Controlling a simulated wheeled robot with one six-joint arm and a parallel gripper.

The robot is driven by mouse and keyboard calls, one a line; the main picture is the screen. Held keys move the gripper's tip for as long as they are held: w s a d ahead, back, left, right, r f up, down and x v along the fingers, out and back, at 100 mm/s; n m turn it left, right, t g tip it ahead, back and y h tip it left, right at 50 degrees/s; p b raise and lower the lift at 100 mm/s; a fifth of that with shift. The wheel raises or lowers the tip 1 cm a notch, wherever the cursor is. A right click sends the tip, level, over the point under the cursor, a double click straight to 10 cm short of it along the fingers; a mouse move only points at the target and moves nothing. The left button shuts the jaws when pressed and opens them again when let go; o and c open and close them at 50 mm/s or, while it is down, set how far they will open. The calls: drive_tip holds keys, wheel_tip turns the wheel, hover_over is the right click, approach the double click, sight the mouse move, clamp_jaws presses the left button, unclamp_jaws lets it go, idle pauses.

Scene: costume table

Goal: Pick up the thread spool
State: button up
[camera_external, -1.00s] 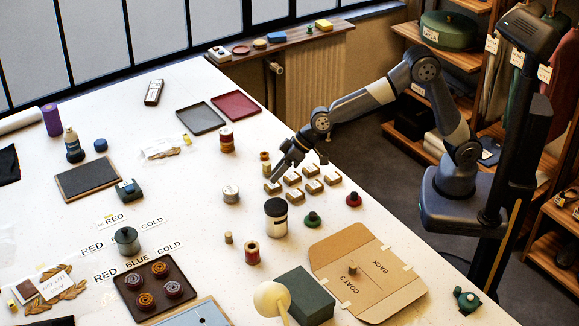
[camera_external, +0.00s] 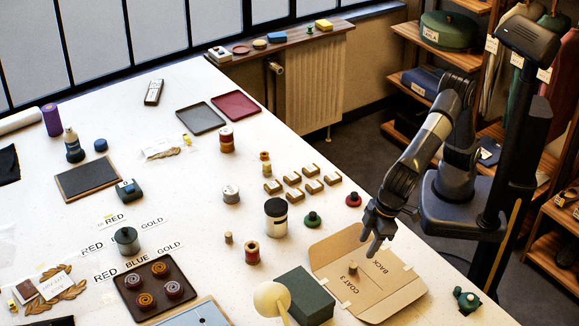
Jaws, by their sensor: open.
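Which object is the task's thread spool is not certain. A spool with red thread and pale ends (camera_external: 252,253) stands upright on the white table near the front middle. A small brown wooden piece (camera_external: 353,268) stands on the open cardboard folder (camera_external: 325,257). My gripper (camera_external: 367,247) is open and empty, pointing down above the folder, just right of and above that brown piece in the picture.
Several small tan boxes (camera_external: 293,179), a dark jar with a white band (camera_external: 276,218), and green (camera_external: 312,219) and red (camera_external: 353,200) knobs stand behind the folder. A dark green box (camera_external: 305,295) and a cream lamp head (camera_external: 271,298) are at the front.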

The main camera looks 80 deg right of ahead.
sight(355, 265)
drive_tip(key=x, duration=0.3)
drive_tip(key=p+x, duration=0.1)
drive_tip(key=x, duration=0.2)
drive_tip(key=p+x, duration=0.1)
drive_tip(key=x, duration=0.2)
drive_tip(key=shift+w+f, duration=0.1)
drive_tip(key=shift+w, duration=0.2)
clamp_jaws()
